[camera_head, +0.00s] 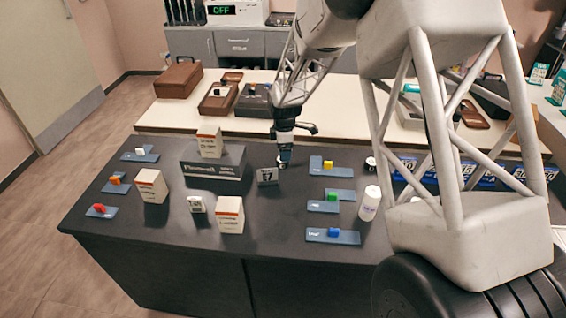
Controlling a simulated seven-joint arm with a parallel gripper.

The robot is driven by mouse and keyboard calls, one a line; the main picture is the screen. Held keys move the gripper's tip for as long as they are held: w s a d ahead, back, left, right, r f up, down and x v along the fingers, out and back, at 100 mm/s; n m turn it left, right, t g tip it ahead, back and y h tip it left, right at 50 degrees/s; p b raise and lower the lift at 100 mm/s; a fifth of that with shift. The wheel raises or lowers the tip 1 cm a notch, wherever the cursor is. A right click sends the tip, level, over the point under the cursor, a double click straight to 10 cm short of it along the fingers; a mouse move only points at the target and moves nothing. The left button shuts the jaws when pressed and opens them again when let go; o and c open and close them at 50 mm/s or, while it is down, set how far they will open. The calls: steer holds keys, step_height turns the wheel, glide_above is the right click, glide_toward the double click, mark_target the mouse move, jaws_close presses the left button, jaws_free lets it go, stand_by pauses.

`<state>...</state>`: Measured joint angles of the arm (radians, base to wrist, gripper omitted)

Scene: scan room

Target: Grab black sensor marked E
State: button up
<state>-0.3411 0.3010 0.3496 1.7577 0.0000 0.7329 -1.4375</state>
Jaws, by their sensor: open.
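A small black block (267,177) with a white mark stands upright on the dark table (275,220), near its middle. It may be the sensor marked E, but the mark is too small to read. My gripper (284,163) hangs pointing down just behind and to the right of this block, apart from it in the picture. The gripper is open, and I see nothing held in it. Its fingertips are small and hard to make out.
White boxes (151,186) and a dark box (213,170) stand left of the block. Blue trays with coloured blocks (333,236) lie at both sides. A white bottle (370,203) stands at the right. A pale table (150,117) with cases is behind.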

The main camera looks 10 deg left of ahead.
steer(key=shift+s+f, duration=0.2)
steer(key=shift+f, duration=2.35)
steer(key=c, duration=1.1)
steer(key=shift+o, duration=0.2)
steer(key=shift+r, duration=0.1)
steer(key=shift+r, duration=0.75)
step_height(320, 180, up, 2)
steer(key=shift+r, duration=0.1)
steer(key=s+d, duration=0.1)
steer(key=s, duration=0.4)
steer(key=s+d, duration=0.2)
steer(key=s, duration=0.3)
steer(key=s+d+r, duration=0.1)
steer(key=s+d, duration=0.1)
steer(key=s, duration=0.3)
steer(key=shift+d, duration=0.1)
